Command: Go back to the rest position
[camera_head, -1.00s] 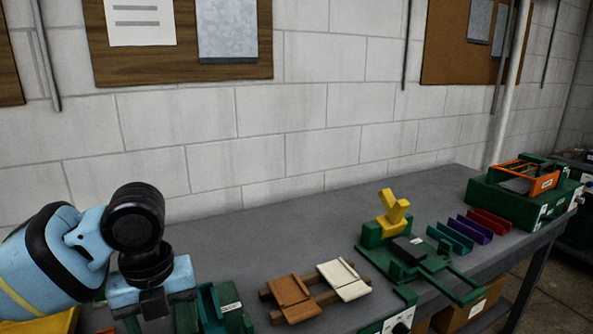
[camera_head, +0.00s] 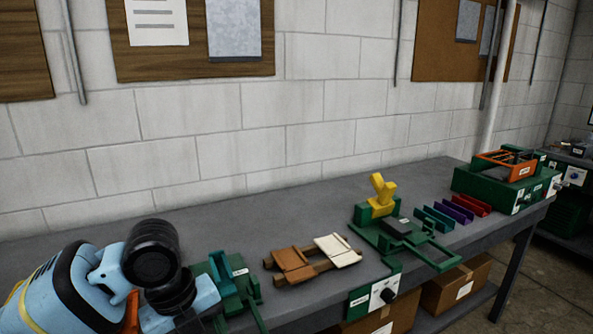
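My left arm comes in at the lower left, light blue with black joints. Its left gripper (camera_head: 190,316) is mostly cut off at the bottom edge, so its fingers do not show clearly. The arm is over the front left of the grey workbench (camera_head: 330,205), beside a green fixture (camera_head: 232,285). My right arm and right gripper are not in view.
On the bench stand brown and cream panels (camera_head: 293,264) on wooden rails, a green fixture with a yellow block (camera_head: 381,190), coloured channels (camera_head: 455,210) and a green box with an orange frame (camera_head: 505,185). Cardboard boxes (camera_head: 455,288) sit below. The bench's back strip is clear.

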